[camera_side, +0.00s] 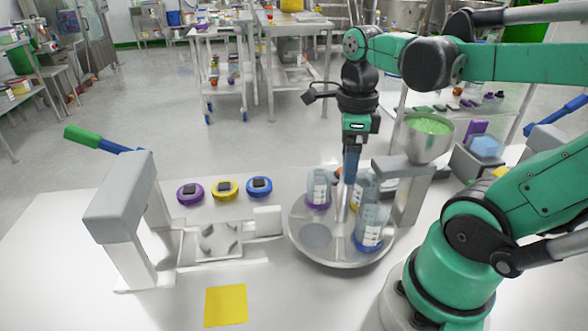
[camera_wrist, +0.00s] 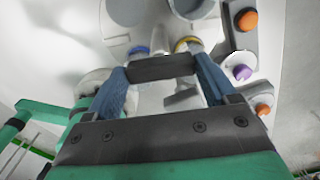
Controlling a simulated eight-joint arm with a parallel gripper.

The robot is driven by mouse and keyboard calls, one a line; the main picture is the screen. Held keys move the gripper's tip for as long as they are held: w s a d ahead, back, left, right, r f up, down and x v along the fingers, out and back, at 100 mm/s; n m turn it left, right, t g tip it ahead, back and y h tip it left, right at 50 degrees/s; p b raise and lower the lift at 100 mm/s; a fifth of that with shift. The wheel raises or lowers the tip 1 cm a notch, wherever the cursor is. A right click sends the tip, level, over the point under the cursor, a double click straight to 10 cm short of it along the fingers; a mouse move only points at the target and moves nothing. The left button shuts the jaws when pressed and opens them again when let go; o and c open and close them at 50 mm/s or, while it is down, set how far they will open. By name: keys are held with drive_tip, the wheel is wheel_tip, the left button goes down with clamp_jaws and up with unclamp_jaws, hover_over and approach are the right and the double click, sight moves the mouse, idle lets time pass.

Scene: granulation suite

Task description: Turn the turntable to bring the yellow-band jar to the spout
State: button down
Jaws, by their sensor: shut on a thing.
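The round grey turntable (camera_side: 316,237) carries clear jars around a central post (camera_side: 341,205). The purple-band jar (camera_side: 318,190) is at its back left and the blue-band jar (camera_side: 369,236) at its front right. The yellow-band jar (camera_side: 361,191) is at the back right, partly hidden by my gripper; I cannot tell whether it is under the spout. The spout stand (camera_side: 407,190) is at the right, below a hopper of green granules (camera_side: 430,124). My gripper (camera_side: 350,178) points down above the turntable's middle. In the wrist view its blue fingers are shut on a dark handle bar (camera_wrist: 160,67).
Purple (camera_side: 190,192), yellow (camera_side: 224,190) and blue (camera_side: 259,187) lids lie on the table at left. A grey press (camera_side: 122,200) with a green-ended lever stands at far left. A yellow square (camera_side: 226,305) lies at the front. The table front between is clear.

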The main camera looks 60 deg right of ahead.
drive_tip(key=shift+m, duration=2.8)
unclamp_jaws()
drive_tip(key=shift+r, duration=2.8)
drive_tip(key=shift+w, duration=0.1)
